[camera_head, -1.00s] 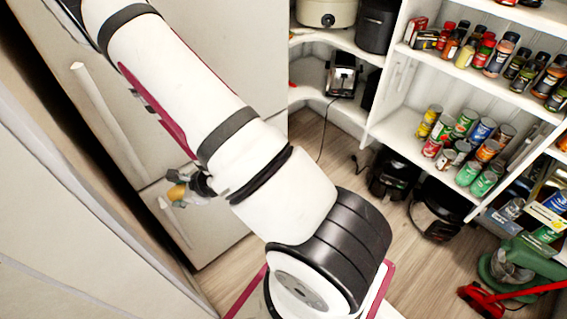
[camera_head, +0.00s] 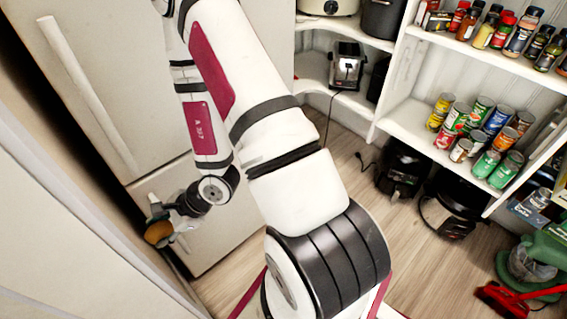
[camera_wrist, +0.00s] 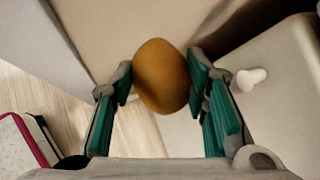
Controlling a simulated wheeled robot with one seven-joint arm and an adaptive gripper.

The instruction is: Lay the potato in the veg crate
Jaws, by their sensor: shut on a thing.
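The potato (camera_wrist: 162,76) is a brown oval held between the green-padded fingers of my gripper (camera_wrist: 160,82) in the wrist view. In the head view the potato (camera_head: 158,233) shows at the lower left, at the end of my gripper (camera_head: 161,222), in front of the fridge's lower door. My gripper is shut on the potato and holds it in the air. The veg crate is not seen in either view.
A white fridge (camera_head: 98,62) with bar handles stands close behind my gripper on the left. A pale wall or panel (camera_head: 65,250) is near at the lower left. Corner shelves with cans (camera_head: 478,130) and jars stand at the right. Appliances (camera_head: 402,168) sit on the wooden floor.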

